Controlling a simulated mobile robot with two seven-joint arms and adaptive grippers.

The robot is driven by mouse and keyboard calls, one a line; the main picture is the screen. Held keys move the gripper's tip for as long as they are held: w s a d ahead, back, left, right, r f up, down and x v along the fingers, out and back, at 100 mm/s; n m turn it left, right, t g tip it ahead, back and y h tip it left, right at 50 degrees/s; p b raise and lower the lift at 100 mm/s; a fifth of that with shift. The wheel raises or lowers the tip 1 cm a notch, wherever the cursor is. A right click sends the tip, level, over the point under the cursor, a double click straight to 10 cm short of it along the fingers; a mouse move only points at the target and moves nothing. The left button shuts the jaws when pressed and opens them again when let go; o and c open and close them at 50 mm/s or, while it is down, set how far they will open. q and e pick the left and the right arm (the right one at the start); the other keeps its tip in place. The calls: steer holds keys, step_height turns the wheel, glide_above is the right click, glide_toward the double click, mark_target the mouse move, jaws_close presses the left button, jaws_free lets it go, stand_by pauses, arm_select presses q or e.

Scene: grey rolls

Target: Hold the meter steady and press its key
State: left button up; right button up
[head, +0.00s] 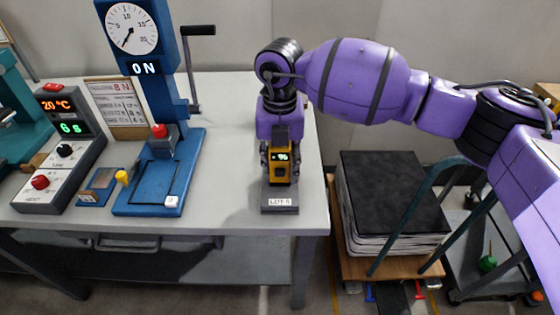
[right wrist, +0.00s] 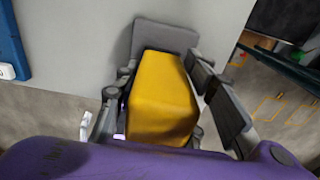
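The meter (head: 280,173) is a small yellow handheld unit with a dark front and a lit green and white display. It stands upright on a grey stand (head: 280,209) labelled "LOT 5", near the table's right end. My right gripper (head: 280,160) reaches down behind the meter, one finger on each side. In the right wrist view, the meter's yellow body (right wrist: 162,98) lies between the grey fingers (right wrist: 166,112), with gaps visible beside it; the gripper looks open. The key cannot be made out. My left gripper is in neither view.
A blue press (head: 165,135) with a dial and lever stands left of the meter. A control box (head: 62,150) with knobs is farther left. Grey table top (head: 230,150) is clear between press and meter. Right of the table, a cart carries a dark-topped stack (head: 392,190).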

steer(key=c, duration=0.5)
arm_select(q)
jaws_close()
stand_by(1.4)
